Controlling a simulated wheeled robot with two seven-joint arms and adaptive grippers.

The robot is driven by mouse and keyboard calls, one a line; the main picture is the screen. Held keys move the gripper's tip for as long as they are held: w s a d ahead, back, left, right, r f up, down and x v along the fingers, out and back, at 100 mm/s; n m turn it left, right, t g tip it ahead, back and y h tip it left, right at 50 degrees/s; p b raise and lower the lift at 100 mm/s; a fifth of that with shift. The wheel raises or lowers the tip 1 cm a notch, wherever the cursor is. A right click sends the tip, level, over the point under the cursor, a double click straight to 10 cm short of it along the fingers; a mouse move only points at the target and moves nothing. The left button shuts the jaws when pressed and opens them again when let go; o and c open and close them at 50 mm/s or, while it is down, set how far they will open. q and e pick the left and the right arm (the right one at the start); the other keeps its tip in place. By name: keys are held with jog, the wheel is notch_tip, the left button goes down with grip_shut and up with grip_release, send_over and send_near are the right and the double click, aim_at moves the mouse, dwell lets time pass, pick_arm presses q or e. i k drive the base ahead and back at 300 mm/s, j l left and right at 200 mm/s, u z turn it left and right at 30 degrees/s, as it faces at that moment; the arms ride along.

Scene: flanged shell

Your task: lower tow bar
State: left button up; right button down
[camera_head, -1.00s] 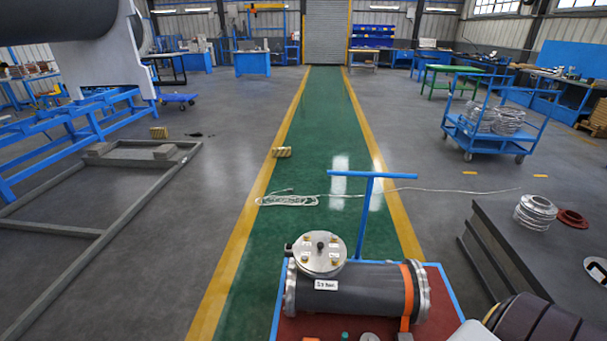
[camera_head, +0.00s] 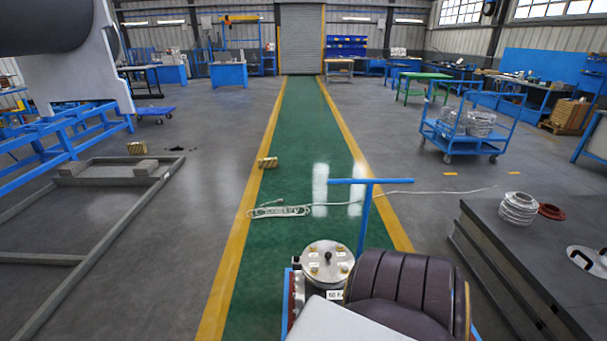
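The tow bar is a blue T-shaped bar with a crosspiece (camera_head: 371,181) and a post (camera_head: 364,222). It stands near upright at the far end of the cart, above the green lane. The cart's blue edge (camera_head: 285,308) shows at the lower left of its load. The flanged shell (camera_head: 298,300) lies on the cart, with a round bolted metal cover (camera_head: 327,262) on top. A dark ribbed and white part of my arm hides most of the shell and cart. Neither gripper shows in view. Nothing is seen touching the tow bar.
A white cord (camera_head: 280,211) lies across the lane beyond the tow bar. A yellowish block (camera_head: 268,163) sits on the lane's left line. A dark table (camera_head: 500,250) with metal parts stands at right. A blue trolley (camera_head: 465,140) stands farther back. The lane beyond is mostly clear.

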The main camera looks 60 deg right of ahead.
aim_at(370, 182)
jog(key=i+j+u, duration=0.25)
jog(key=i+u, duration=0.25)
jog(key=i+j+z, duration=0.15)
jog(key=i, duration=0.2)
jog(key=i+z, duration=0.2)
jog(key=i, duration=0.15)
jog(key=i+z, duration=0.4)
jog(key=i+j+z, duration=0.1)
jog(key=i+z, duration=0.15)
jog(key=z, duration=0.15)
jog(key=i+z, duration=0.2)
jog(key=z, duration=0.2)
jog(key=i+z, duration=0.2)
jog(key=z, duration=0.2)
jog(key=i+z, duration=0.15)
jog(key=z, duration=0.3)
jog(key=i+j+z, duration=0.15)
jog(key=z, duration=0.25)
jog(key=i+z, duration=0.15)
jog(key=z, duration=0.25)
jog(key=i+z, duration=0.15)
jog(key=z, duration=0.25)
jog(key=i+j+z, duration=0.1)
jog(key=z, duration=0.3)
jog(key=i+j+z, duration=0.1)
jog(key=z, duration=0.3)
jog(key=i+z, duration=0.2)
jog(key=z, duration=0.2)
jog(key=i+j+z, duration=0.15)
jog(key=z, duration=0.2)
